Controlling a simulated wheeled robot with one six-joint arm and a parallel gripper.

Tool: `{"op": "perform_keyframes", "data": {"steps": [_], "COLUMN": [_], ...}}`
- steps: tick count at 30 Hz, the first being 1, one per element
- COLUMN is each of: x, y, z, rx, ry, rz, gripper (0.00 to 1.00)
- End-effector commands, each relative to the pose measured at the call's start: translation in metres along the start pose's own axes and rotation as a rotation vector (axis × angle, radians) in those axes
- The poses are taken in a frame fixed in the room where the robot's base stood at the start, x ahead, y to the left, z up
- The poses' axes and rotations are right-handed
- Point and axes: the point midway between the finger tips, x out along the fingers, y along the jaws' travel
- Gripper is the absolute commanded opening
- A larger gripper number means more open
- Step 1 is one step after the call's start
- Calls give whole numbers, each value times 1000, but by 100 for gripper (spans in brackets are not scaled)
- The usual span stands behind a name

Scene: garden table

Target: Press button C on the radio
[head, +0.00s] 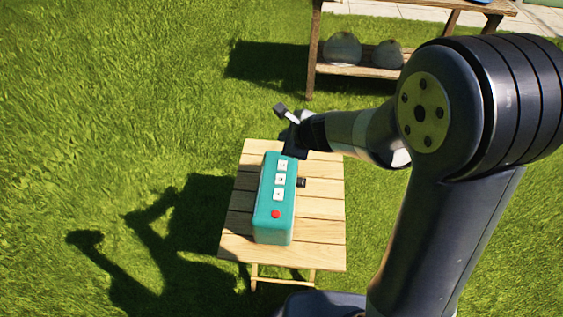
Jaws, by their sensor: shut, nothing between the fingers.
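The teal radio (267,228) stands on the wooden garden table. Its top face carries three white buttons in a row, a far one (283,165), a middle one (281,179) and a near one (278,194). A red round button (276,214) sits nearer me. The marks on the white buttons are too small to read, so I cannot tell which is C. My gripper (294,149) is shut and empty, pointing down by the far end of the radio. Its fingertips are hard to make out, and I cannot tell whether they touch the radio.
The small slatted table (325,225) has bare room right of the radio. A small dark part (301,182) shows at the radio's right side. A wooden bench (405,13) with two rounded grey things on its lower shelf (345,70) stands behind. Grass surrounds the table.

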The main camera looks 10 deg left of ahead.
Motion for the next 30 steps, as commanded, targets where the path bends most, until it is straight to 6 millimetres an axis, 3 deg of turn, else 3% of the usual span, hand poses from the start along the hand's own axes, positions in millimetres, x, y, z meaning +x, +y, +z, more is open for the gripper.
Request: {"op": "perform_keyframes", "data": {"steps": [11,30], "x": [12,61], "y": [9,44], "z": [-9,-44], "rx": [1,0], "ry": [0,0], "rz": [1,0], "gripper": [0,0]}}
